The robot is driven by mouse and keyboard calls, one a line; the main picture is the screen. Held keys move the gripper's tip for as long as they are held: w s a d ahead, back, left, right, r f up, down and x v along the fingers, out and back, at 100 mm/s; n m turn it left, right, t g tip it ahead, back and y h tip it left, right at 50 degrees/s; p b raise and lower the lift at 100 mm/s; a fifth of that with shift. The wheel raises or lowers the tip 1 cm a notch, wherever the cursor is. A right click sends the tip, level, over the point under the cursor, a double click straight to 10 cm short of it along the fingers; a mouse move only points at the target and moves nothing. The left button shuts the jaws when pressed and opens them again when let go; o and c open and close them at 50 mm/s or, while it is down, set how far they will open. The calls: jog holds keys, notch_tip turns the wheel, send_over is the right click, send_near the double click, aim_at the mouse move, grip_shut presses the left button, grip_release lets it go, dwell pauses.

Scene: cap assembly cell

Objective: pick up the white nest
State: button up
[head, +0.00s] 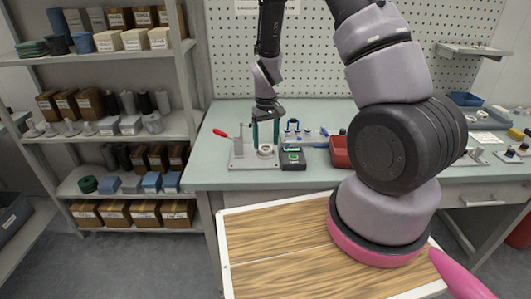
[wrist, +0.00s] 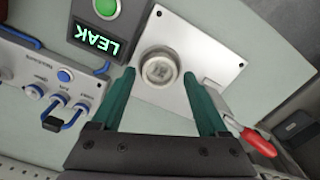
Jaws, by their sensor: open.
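The white nest (wrist: 160,70) is a short round cup with a grey, patterned centre. It sits on a pale metal plate (wrist: 205,45), and in the head view it (head: 266,150) shows small on the bench. My gripper (head: 265,140) points down over it from above. In the wrist view its two green fingers (wrist: 159,77) are wide apart, with the nest showing between and just beyond their tips. The jaws are empty. I cannot tell how far the tips are above the nest.
A dark box (wrist: 97,38) with a green button and a lit "LEAK" display stands close beside the plate. A red-handled clamp (wrist: 258,142) is on the other side. A panel with blue tubes (wrist: 50,90) and a red bin (head: 340,154) are nearby. Shelves stand left.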

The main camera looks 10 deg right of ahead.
notch_tip(320, 180, down, 2)
jog(key=shift+f, duration=0.25)
grip_shut()
jog(key=shift+r, duration=0.1)
